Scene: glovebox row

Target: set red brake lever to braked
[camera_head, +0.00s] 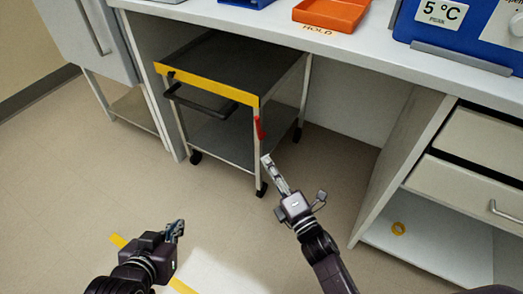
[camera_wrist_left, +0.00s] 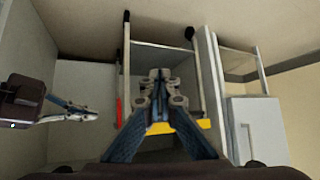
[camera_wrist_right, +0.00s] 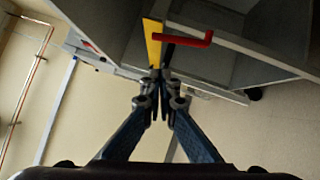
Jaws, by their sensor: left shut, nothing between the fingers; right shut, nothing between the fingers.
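The red brake lever (camera_head: 259,127) is on the near right corner post of a wheeled cart (camera_head: 212,98) under the bench. It hangs roughly along the post, just below the yellow edge strip. It shows as a bent red bar in the right wrist view (camera_wrist_right: 188,36) and as a thin red strip in the left wrist view (camera_wrist_left: 119,112). My right gripper (camera_head: 267,161) is shut and empty, its tips a little below the lever and apart from it in the picture. My left gripper (camera_head: 179,228) is shut and empty, lower left over the floor, away from the cart.
The cart has a black handle (camera_head: 205,105) and black castors. An orange tray (camera_head: 331,12) and a blue device (camera_head: 460,28) stand on the bench top. A drawer unit (camera_head: 470,155) is at the right, with a yellow ring (camera_head: 398,228) on its lower shelf. The floor before the cart is open.

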